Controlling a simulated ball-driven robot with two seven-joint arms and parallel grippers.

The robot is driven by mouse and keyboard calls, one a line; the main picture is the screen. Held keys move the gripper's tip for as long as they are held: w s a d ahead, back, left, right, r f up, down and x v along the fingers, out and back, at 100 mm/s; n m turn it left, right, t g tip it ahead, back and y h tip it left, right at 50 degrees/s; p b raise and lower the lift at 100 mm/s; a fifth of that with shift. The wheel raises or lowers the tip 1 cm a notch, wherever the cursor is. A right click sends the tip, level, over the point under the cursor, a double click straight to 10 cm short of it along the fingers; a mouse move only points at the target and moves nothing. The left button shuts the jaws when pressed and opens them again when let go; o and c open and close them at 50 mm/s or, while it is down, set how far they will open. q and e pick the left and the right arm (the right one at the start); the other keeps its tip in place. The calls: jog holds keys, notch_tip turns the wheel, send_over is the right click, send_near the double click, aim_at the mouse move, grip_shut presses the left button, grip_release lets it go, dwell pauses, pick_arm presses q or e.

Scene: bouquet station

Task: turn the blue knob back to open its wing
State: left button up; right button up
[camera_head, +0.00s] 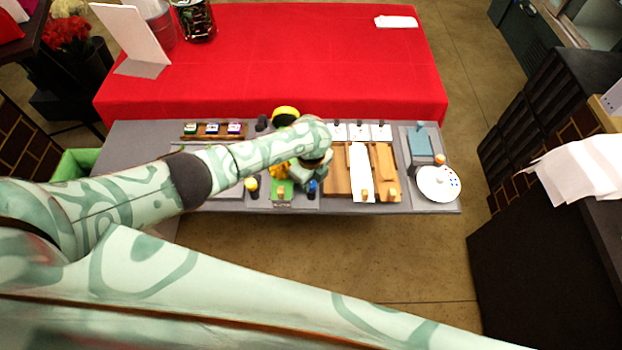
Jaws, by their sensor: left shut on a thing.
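The blue knob (312,187) stands near the front edge of the grey table, just right of a small green block. My left arm reaches in from the left, and my left gripper (311,181) is at the knob, shut on it. The hand covers the knob's upper part and most of what lies behind it. I cannot make out the knob's wing or how far it stands open. My right gripper is not in view.
A yellow-topped knob (251,185) and the green block (282,191) are left of the hand. Wooden boards (384,172) and a white plate (438,183) are to the right. A red-covered table (290,60) stands behind.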

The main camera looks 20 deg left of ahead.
aim_at(311, 183)
pick_arm(q)
jog(key=shift+m, duration=0.4)
jog(key=o, duration=1)
jog(key=shift+c, duration=0.2)
notch_tip(311, 183, up, 16)
jog(key=p, duration=0.6)
jog(key=shift+r, duration=0.15)
